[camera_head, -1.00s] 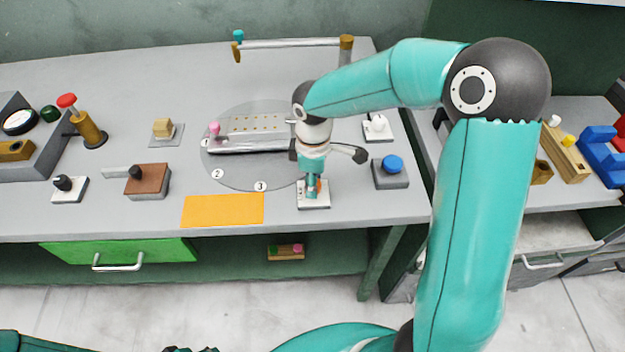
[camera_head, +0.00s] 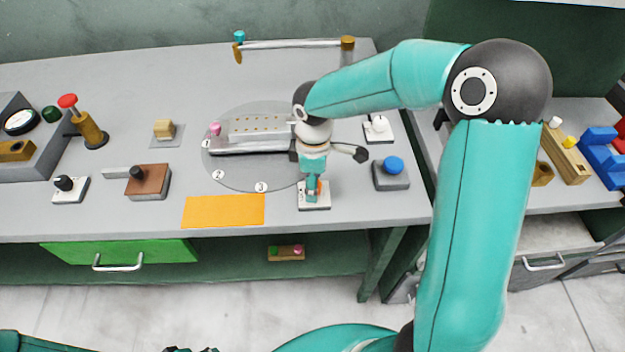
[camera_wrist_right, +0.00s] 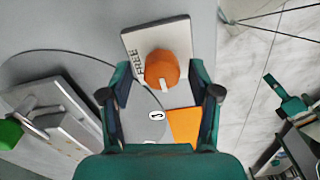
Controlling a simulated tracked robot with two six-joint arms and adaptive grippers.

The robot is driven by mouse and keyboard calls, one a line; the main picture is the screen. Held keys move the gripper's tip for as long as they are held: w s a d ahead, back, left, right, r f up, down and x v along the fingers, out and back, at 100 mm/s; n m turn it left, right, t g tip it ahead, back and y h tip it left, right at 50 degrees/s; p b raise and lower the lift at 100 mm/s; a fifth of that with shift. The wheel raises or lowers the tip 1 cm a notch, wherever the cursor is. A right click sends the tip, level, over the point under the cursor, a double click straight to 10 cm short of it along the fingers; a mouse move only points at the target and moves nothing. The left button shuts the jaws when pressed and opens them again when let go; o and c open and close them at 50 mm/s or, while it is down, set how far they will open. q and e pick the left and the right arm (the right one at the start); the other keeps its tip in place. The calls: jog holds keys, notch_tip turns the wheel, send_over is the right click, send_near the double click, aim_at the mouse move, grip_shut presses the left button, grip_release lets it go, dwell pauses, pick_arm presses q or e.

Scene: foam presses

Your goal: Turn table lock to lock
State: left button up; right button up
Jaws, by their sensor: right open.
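The table lock is an orange knob (camera_wrist_right: 162,70) with a white pointer mark, on a white plate (camera_head: 314,203) at the table's front edge, right of the orange mat. The plate reads "FREE" on one side in the right wrist view; its other lettering is hidden. The pointer is turned away from that word. My right gripper (camera_wrist_right: 161,95) is open, its fingers on either side of the knob with gaps visible. In the head view the right gripper (camera_head: 313,188) points down and mostly hides the knob. The round turntable (camera_head: 240,178) lies behind, with numbered marks. Dark parts, probably my left gripper (camera_head: 190,349), barely show at the bottom edge.
A metal mould (camera_head: 255,135) stands on the turntable. A blue button box (camera_head: 391,173) and a white switch (camera_head: 377,127) stand to the right of my right gripper. The orange mat (camera_head: 223,211) lies to the left. A brown lever box (camera_head: 149,181) stands farther left.

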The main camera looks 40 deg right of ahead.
notch_tip(320, 180, up, 12)
dwell(0.6)
dwell(0.4)
